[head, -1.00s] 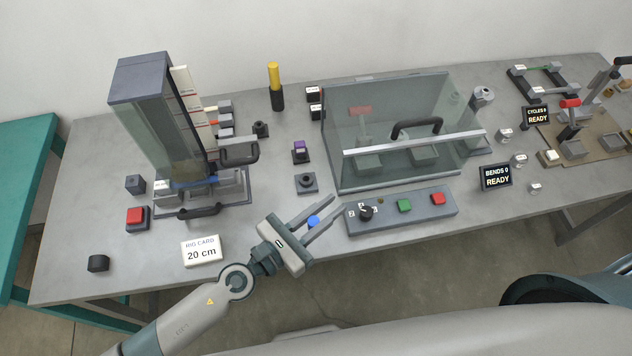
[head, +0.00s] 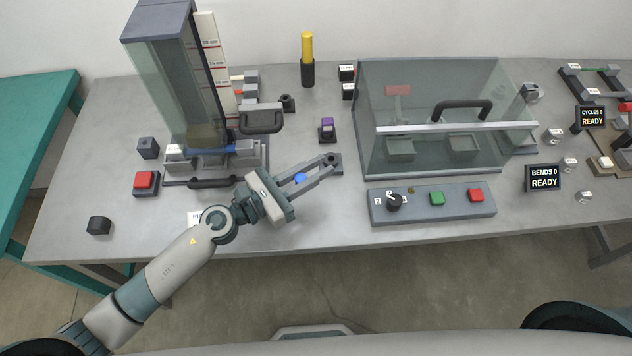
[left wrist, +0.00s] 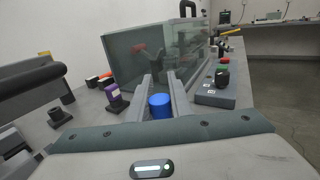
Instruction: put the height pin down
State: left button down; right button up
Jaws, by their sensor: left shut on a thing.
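The height pin, seen as a blue round-topped piece (head: 300,178), sits between the fingers of my left gripper (head: 329,163). The left gripper is shut on it. In the left wrist view the pin is a blue cylinder (left wrist: 160,105) between the two fingers; its lower end is hidden. I cannot tell how high the pin is above the table. My right gripper is not in view.
The glass-sided drop rig (head: 190,85) stands to the left, with a black front handle (head: 215,183) close to my left gripper. A clear box (head: 430,150) and control panel (head: 465,205) are to the right.

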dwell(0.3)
pick_arm(q)
notch_tip(320, 180, down, 3)
jog(key=shift+r+b, duration=0.1)
jog(key=shift+b, duration=0.4)
jog(key=shift+f, duration=0.6)
jog(key=shift+f, duration=0.1)
jog(key=shift+f+b, duration=0.1)
jog(key=shift+b, duration=0.2)
jog(key=c, duration=1.6)
grip_release()
